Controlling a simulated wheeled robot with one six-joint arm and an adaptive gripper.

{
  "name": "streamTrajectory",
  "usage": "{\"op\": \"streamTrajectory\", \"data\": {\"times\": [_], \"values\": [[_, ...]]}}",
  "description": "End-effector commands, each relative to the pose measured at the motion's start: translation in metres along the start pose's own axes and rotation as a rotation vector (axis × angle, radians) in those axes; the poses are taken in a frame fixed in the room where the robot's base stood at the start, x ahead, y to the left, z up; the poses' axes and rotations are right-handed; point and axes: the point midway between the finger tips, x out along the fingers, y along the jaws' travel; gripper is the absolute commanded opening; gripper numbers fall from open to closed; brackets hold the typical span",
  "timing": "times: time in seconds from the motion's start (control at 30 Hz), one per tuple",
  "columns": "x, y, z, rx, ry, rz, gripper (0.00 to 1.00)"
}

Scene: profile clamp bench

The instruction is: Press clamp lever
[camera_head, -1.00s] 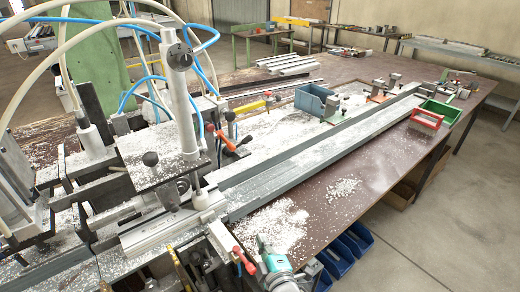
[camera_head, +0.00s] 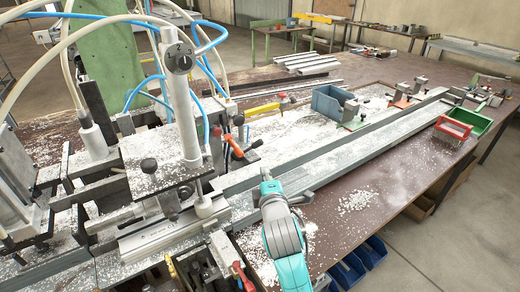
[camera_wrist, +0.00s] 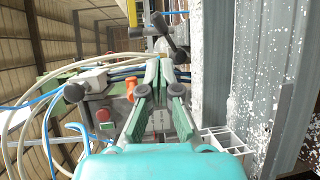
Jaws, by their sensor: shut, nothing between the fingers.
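Two levers with red to orange grips show in the head view. One, the orange-red lever (camera_head: 232,146) with a dark arm beside it, stands behind the profile near the clamp column. The other, a red-handled lever (camera_head: 242,276), is at the front of the bench, low in the picture. I cannot tell which is the clamp lever. My gripper (camera_head: 266,174) is shut and empty, raised over the long grey profile (camera_head: 350,148), right of the orange-red lever and apart from it. In the wrist view, the fingertips (camera_wrist: 158,64) point towards a dark lever with a black knob (camera_wrist: 158,20).
The clamp column (camera_head: 182,100) with its plate and hoses fills the left. White chips cover the bench. Blue bins (camera_head: 350,272) hang under its front edge.

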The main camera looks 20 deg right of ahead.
Motion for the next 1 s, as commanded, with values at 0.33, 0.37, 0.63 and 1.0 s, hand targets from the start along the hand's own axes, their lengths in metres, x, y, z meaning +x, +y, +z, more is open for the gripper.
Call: {"op": "streamTrajectory", "data": {"times": [0.33,0.37,0.63,1.0], "values": [[0.006,0.0,0.0,0.001,0.0,0.0,0.0],[0.009,0.0,0.0,0.002,0.0,0.0,0.0],[0.053,0.0,0.001,0.002,-0.001,-0.001,0.0],[0.118,0.0,0.001,0.001,-0.001,0.0,0.0]]}}
